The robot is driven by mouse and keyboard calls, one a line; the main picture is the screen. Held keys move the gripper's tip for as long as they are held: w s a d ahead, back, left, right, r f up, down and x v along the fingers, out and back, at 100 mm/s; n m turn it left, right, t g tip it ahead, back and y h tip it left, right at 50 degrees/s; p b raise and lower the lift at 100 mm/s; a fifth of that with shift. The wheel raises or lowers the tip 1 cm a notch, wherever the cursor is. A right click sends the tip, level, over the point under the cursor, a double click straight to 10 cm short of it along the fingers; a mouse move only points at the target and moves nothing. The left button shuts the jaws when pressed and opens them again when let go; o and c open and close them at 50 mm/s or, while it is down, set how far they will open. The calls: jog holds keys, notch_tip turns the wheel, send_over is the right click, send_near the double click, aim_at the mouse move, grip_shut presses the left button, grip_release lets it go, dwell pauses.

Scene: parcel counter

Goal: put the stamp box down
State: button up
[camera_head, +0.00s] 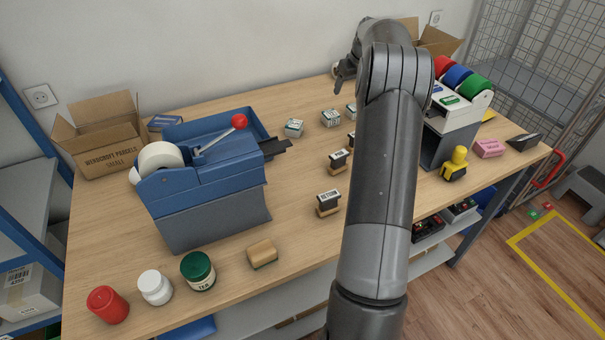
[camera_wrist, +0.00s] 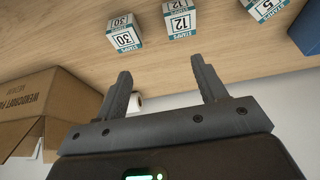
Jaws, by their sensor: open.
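Three small white-and-teal stamp boxes stand apart in a row on the counter. In the wrist view they are the 30 box (camera_wrist: 125,35), the 12 box (camera_wrist: 180,20) and the 5 box (camera_wrist: 264,8), cut by the top edge. In the head view they are the left box (camera_head: 294,128), the middle box (camera_head: 331,118) and the right box (camera_head: 351,111), partly close behind my arm. My gripper (camera_wrist: 161,67) is open, with nothing between its fingers. In the head view my gripper (camera_head: 340,84) is near the wall, beyond the boxes, and partly hidden by my arm.
A blue tape dispenser (camera_head: 205,170) and an open carton (camera_head: 105,140) stand at the left. Several hand stamps, including a black one (camera_head: 328,203), stand mid-counter. Jars and a sponge-like block (camera_head: 262,254) line the front. Another carton (camera_wrist: 42,110) is beside my gripper.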

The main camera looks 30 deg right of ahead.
jog(key=s+a+r, duration=0.5)
jog(key=a, duration=0.3)
jog(key=s+a+r, duration=0.5)
jog(key=a, duration=0.4)
jog(key=s+a+r, duration=0.4)
jog(key=s+a, duration=0.1)
jog(key=a, duration=0.3)
jog(key=s+a+f, duration=0.2)
jog(key=s+a, duration=0.2)
jog(key=s, duration=0.5)
jog(key=s+a+f, duration=0.2)
jog(key=s+a, duration=0.3)
jog(key=s, duration=0.3)
jog(key=s+a+f+t, duration=0.1)
jog(key=s+a, duration=0.4)
jog(key=s, duration=0.4)
jog(key=shift+s+f, duration=0.3)
jog(key=shift+f, duration=0.1)
